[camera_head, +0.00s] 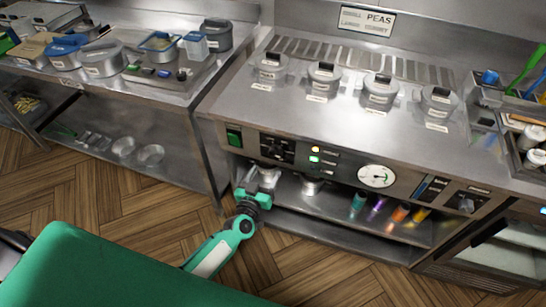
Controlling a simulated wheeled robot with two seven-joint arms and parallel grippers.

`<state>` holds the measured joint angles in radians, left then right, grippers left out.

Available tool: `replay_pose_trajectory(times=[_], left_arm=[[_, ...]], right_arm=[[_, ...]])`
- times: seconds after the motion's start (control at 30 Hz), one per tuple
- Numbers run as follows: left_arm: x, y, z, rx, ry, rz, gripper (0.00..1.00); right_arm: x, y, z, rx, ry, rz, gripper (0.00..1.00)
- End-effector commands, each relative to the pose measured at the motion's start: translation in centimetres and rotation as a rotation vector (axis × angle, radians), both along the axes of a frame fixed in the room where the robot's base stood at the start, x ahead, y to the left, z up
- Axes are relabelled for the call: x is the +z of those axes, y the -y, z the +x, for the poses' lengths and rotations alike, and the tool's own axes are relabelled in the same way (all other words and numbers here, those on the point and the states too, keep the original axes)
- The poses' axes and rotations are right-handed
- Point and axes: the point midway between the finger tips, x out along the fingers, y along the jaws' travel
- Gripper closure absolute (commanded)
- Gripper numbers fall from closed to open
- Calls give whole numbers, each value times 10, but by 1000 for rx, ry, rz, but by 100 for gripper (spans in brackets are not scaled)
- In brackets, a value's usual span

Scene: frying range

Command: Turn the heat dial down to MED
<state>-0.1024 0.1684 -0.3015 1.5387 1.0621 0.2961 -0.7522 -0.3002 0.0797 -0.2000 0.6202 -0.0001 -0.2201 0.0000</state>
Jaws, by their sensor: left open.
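The range's front panel carries a black control block (277,150), which looks like the place of the heat dial; its markings are too small to read. A round white gauge (377,177) with a needle sits further right on the panel. My left gripper (262,178), green and grey, is open, just below the control block in front of the lower shelf. It appears apart from the panel. My right gripper is out of view.
A green switch (234,136) sits at the panel's left end. Several lidded pots stand on the range top. The lower shelf (340,222) holds coloured bottles and a metal vessel (311,187). A steel side table (170,95) is at left. Wooden floor (120,210) lies clear in front.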

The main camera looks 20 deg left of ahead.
Motion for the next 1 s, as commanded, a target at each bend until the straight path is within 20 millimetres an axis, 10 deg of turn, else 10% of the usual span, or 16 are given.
replay_pose_trajectory(times=[0.43, 0.93, 1.0], left_arm=[[0, 4, 68, -1, 0, 2, 36], [-1, 5, 80, 0, -1, 0, 36], [-1, 5, 80, 0, -1, 0, 49]], right_arm=[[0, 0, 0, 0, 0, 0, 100], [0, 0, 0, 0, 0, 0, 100], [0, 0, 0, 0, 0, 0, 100]])
